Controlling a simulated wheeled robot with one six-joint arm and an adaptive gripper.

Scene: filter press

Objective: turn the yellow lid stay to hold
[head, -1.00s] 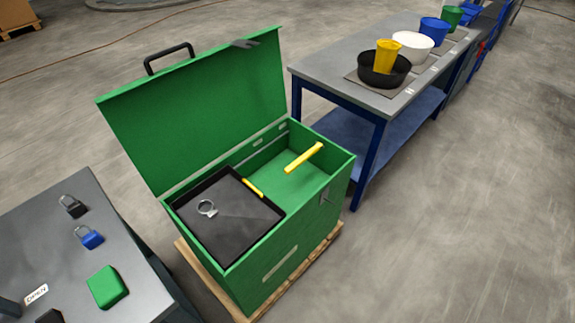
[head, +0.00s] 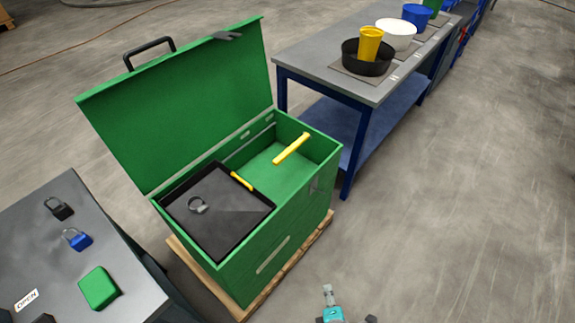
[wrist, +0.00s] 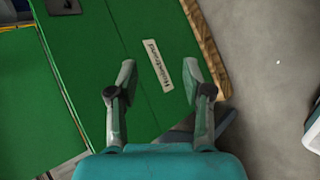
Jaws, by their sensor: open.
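The yellow lid stay (head: 292,149) is a short bar at the right end of the open green box (head: 265,258), near the back and right walls. The box's green lid (head: 185,100) stands raised and tilted back. My gripper (head: 345,318) shows at the bottom edge of the head view, in front of and to the right of the box, apart from the stay. In the wrist view my gripper (wrist: 158,82) has its two fingers spread and empty, over the green box wall with a white label (wrist: 163,75). The stay does not show in the wrist view.
A black tray (head: 225,240) with a grey ring on it fills the box's left part. The box stands on a wooden pallet (head: 318,235). A grey bench (head: 355,90) with pots stands behind right. A dark table (head: 60,225) with padlocks is at left. Floor at right is clear.

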